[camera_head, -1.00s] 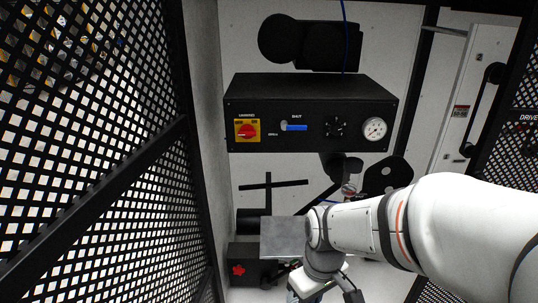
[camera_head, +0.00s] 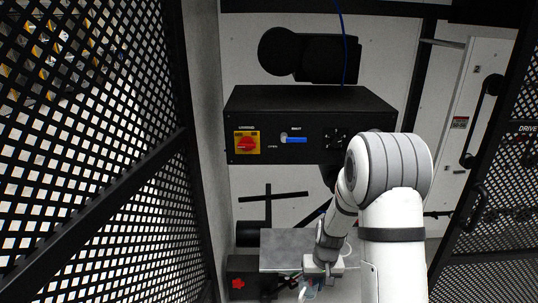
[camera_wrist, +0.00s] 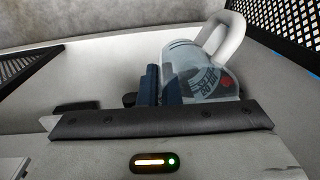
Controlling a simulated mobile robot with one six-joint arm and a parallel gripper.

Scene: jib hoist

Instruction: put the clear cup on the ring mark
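The clear cup (camera_wrist: 205,82) shows in the wrist view, see-through, with dark lettering and a red spot. It lies just right of my gripper's dark blue fingers (camera_wrist: 161,87), which stand close together. The right finger overlaps the cup's left edge; I cannot tell whether the fingers hold its wall or only stand beside it. In the head view my gripper (camera_head: 309,283) is low in the picture, at the front edge of the grey metal plate, with a pale bluish patch by it too small to make out. I cannot make out the ring mark in either view.
A black control box (camera_head: 310,115) with a red knob (camera_head: 246,146) and blue lever (camera_head: 296,140) hangs above the grey plate (camera_head: 285,240). A dark box with a red part (camera_head: 238,283) stands left of the plate. Mesh panels (camera_head: 90,150) close the left side.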

